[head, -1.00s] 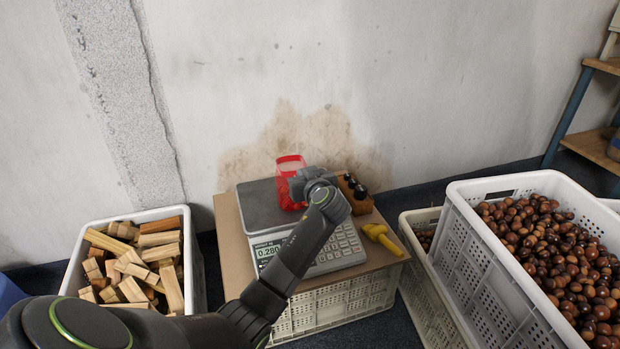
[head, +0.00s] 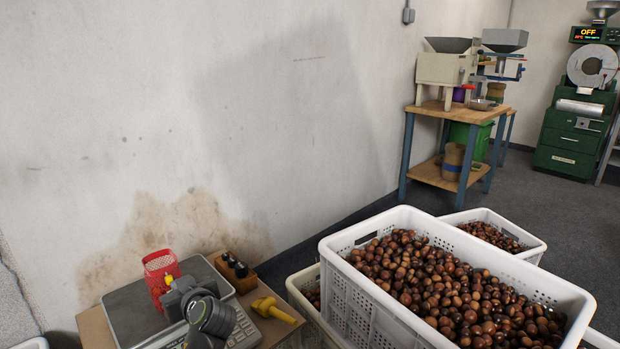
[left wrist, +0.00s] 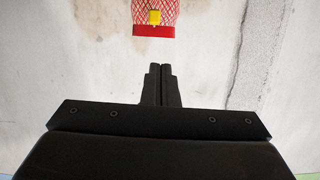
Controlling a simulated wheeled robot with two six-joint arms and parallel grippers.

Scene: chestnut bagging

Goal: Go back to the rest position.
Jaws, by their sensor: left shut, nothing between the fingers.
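My left gripper (head: 174,299) is over the scale at the lower left of the head view, beside a red mesh bag (head: 158,272). In the left wrist view its two fingers (left wrist: 161,68) are together with nothing between them. The red bag (left wrist: 155,14) with a yellow tag hangs into the top of that view, apart from the fingertips. In the head view the bag stands on the scale's plate (head: 122,296), partly covered by the gripper. My right gripper is in neither view.
A yellow tool (head: 273,309) and a wooden block with dark knobs (head: 236,272) lie right of the scale. A white crate of chestnuts (head: 330,250) fills the lower right. A workbench (head: 462,110) with machines and a green machine (head: 572,140) stand behind. Grey floor is clear between them.

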